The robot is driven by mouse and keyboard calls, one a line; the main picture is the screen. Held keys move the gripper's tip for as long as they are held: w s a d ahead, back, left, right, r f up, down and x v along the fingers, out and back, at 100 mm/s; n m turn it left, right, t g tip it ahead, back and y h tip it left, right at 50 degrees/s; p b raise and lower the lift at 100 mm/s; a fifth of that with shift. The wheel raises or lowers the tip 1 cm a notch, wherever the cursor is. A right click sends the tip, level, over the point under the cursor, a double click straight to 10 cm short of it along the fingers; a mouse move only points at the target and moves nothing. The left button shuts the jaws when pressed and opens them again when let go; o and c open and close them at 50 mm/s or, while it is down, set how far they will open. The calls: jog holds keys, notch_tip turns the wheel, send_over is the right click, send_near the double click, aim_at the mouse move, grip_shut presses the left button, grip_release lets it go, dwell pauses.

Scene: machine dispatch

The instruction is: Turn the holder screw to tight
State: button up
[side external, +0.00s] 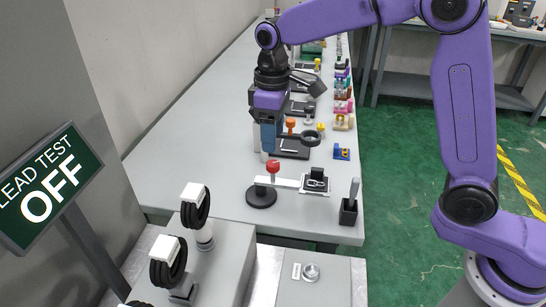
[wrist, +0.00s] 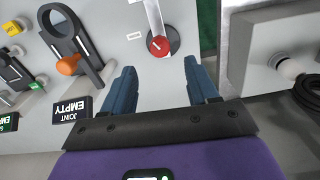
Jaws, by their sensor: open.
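The holder screw has a red knob (side external: 272,166) and stands on a round black base (side external: 261,197) near the front of the long table. A pale bar runs right from it to a small plate with a dark part (side external: 316,182). My gripper (side external: 267,153) points down just above and slightly behind the red knob in the side view. In the wrist view, the red knob (wrist: 160,46) with a white line on it lies just beyond the open blue fingertips of my gripper (wrist: 160,70). Nothing is between the fingers, which appear apart from the knob.
A black ring-shaped holder with an orange knob (wrist: 68,64) lies beside a "JOINT EMPTY" label (wrist: 72,110). A black cup with a handle (side external: 349,209) stands at the right edge. A sign (side external: 48,188) reads "LEAD TEST OFF". Black coils (side external: 168,262) stand front left. Table left is clear.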

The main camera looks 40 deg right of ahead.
aim_at(273, 163)
notch_tip(273, 163, down, 7)
jog(key=shift+f, duration=0.15)
dwell(0.4)
jog(key=c, duration=1)
jog(key=shift+c, duration=0.2)
jog(key=m, duration=0.4)
jog(key=o, duration=1)
